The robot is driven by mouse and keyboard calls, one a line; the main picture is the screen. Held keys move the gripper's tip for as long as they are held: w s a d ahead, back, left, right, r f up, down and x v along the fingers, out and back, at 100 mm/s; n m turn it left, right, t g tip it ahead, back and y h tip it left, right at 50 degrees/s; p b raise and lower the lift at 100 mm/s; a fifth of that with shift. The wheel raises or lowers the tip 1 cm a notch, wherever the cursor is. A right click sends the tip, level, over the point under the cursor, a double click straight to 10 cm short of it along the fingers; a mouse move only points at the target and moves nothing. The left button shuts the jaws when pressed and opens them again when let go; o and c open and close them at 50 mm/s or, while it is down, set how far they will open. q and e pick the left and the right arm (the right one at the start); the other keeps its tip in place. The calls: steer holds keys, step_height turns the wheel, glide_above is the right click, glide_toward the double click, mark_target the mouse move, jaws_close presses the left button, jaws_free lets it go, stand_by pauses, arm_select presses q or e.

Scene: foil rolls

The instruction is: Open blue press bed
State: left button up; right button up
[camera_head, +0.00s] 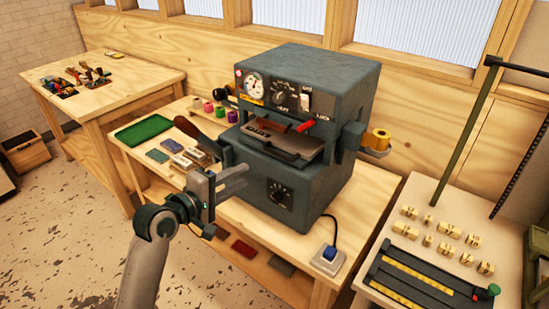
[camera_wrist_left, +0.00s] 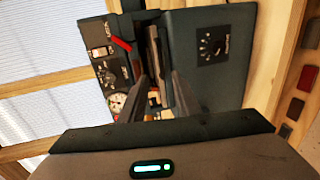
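The blue-grey press (camera_head: 310,85) stands on the wooden bench, with a gauge, dials and a red lever on its front. Its bed (camera_head: 292,141) is a flat grey plate in the front opening, with a dark bar handle (camera_head: 272,152) along the front edge. My left gripper (camera_head: 246,175) is in front of the press, left of and a little below the handle. Its two fingers are apart with nothing between them. In the left wrist view, the fingers (camera_wrist_left: 157,85) point at the press front (camera_wrist_left: 215,60) and partly cover the opening. My right gripper is not visible.
A green mat (camera_head: 144,130), small blocks (camera_head: 185,153) and colored foil rolls (camera_head: 208,107) lie left of the press. A gold roll (camera_head: 377,139) hangs on its right side. A blue switch (camera_head: 329,254) sits at the bench's front right. A side table (camera_head: 385,205) holds brass type.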

mark_target(279, 156)
arm_select(q)
steer(key=p+x, duration=0.3)
steer(key=x, duration=1.3)
steer(key=shift+w+d+p, duration=0.1)
steer(key=shift+w+p, duration=0.05)
steer(key=shift+p, duration=0.15)
steer(key=shift+c, duration=0.5)
steer(key=shift+f, duration=0.1)
jaws_close()
